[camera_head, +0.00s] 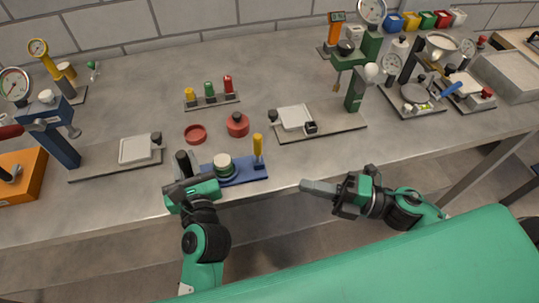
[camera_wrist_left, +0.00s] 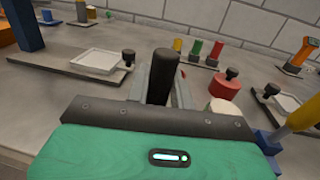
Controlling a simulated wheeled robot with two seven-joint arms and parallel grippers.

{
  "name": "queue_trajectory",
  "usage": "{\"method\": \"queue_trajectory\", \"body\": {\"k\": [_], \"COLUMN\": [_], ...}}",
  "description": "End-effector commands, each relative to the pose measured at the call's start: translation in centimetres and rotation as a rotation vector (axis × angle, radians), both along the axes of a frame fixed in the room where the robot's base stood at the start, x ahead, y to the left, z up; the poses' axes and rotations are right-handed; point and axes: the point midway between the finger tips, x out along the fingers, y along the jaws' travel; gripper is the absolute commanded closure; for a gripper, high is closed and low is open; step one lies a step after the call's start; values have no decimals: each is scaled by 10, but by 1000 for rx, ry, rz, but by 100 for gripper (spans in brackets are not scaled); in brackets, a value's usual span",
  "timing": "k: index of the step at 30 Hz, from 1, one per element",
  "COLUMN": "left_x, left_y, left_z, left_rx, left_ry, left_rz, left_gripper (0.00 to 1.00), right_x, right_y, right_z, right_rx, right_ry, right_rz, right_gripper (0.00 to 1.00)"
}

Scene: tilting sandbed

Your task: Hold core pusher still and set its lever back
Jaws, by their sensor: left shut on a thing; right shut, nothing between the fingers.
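The core pusher has a blue base (camera_head: 243,177) near the table's front edge, carrying a round cream-and-green piece (camera_head: 223,165) and an upright yellow lever (camera_head: 258,147). A black upright grip (camera_head: 181,163) stands at its left end. My left gripper (camera_head: 183,178) is shut on this black grip, which shows between the fingers in the left wrist view (camera_wrist_left: 160,76). The yellow lever also shows at the right of that view (camera_wrist_left: 303,112). The grip's foot is hidden by my gripper. My right gripper (camera_head: 318,188) is shut and empty, apart from the pusher, at the front edge.
A red lidded pot (camera_head: 238,125) and a red dish (camera_head: 195,134) lie behind the pusher. A rack with yellow, green and red pieces (camera_head: 211,101) stands farther back. Presses with flat plates flank it left (camera_head: 115,169) and right (camera_head: 335,130).

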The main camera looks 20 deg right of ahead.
Motion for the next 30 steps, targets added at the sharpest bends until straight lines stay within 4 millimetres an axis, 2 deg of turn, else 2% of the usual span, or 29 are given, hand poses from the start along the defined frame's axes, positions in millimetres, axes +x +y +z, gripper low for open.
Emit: {"method": "queue_trajectory", "body": {"k": [3,8,30], "left_x": [0,0,0], "left_y": [0,0,0], "left_z": [1,1,1], "left_rx": [-1,-1,-1], "left_ry": [-2,-2,-2], "left_rz": [0,0,0], "left_gripper": [100,100,100], "right_x": [2,5,36], "right_y": [-9,-7,56], "right_z": [4,6,10], "right_rx": [-52,-69,-66], "right_ry": [-49,-67,-66], "right_rz": [24,32,31], "right_gripper": [100,100,100]}}
